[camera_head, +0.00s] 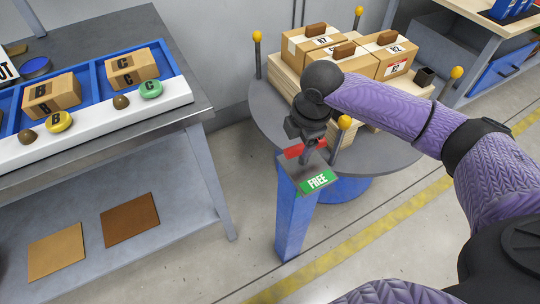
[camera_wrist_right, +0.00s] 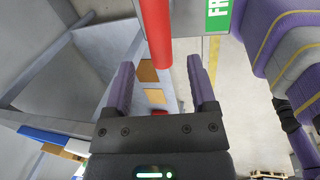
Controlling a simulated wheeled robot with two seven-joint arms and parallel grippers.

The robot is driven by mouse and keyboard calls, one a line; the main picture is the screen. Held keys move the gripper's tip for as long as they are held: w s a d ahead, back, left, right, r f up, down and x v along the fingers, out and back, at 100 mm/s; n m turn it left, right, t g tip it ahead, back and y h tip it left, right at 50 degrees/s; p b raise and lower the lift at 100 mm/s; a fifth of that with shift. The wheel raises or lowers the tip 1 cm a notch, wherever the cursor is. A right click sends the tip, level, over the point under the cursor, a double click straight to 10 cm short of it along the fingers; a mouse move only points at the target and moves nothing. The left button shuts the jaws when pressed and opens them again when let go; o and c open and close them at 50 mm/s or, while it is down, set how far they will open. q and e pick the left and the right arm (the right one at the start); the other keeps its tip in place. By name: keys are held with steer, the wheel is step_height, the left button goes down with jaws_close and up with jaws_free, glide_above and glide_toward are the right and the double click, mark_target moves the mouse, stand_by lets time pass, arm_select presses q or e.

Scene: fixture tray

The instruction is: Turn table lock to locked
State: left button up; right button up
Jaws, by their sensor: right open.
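The table lock is a blue post (camera_head: 294,220) with a grey top, a red handle (camera_head: 294,151) and a green label reading FREE (camera_head: 318,181). My right gripper (camera_head: 307,150) is over the post top, right at the red handle. In the right wrist view the gripper (camera_wrist_right: 161,75) is open. The red handle (camera_wrist_right: 154,35) shows as a rod coming in from the top, in the gap between the two purple fingers, with space visible on both sides. Part of the green label (camera_wrist_right: 217,14) shows at the top. My left gripper is not in view.
A round grey table (camera_head: 262,108) behind the post carries stacked boxes (camera_head: 387,54) and yellow-tipped pegs (camera_head: 345,122). At left a workbench (camera_head: 170,110) holds a blue tray (camera_head: 95,75) with labelled boxes. Bare floor lies between bench and post.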

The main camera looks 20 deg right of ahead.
mark_target(299, 148)
steer(key=f+b, duration=0.1)
steer(key=f, duration=0.1)
steer(key=f+b, duration=0.1)
steer(key=f, duration=0.1)
steer(key=w+f+b, duration=0.1)
steer(key=f, duration=0.1)
steer(key=shift+d+f, duration=0.15)
steer(key=shift+f, duration=0.15)
steer(key=shift+w+f, duration=0.15)
steer(key=shift+f, duration=0.25)
steer(key=shift+c, duration=0.5)
steer(key=c, duration=0.7)
jaws_close()
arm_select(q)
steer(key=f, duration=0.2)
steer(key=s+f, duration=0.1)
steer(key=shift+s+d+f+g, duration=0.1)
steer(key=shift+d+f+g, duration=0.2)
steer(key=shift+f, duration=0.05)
arm_select(e)
steer(key=shift+r, duration=0.1)
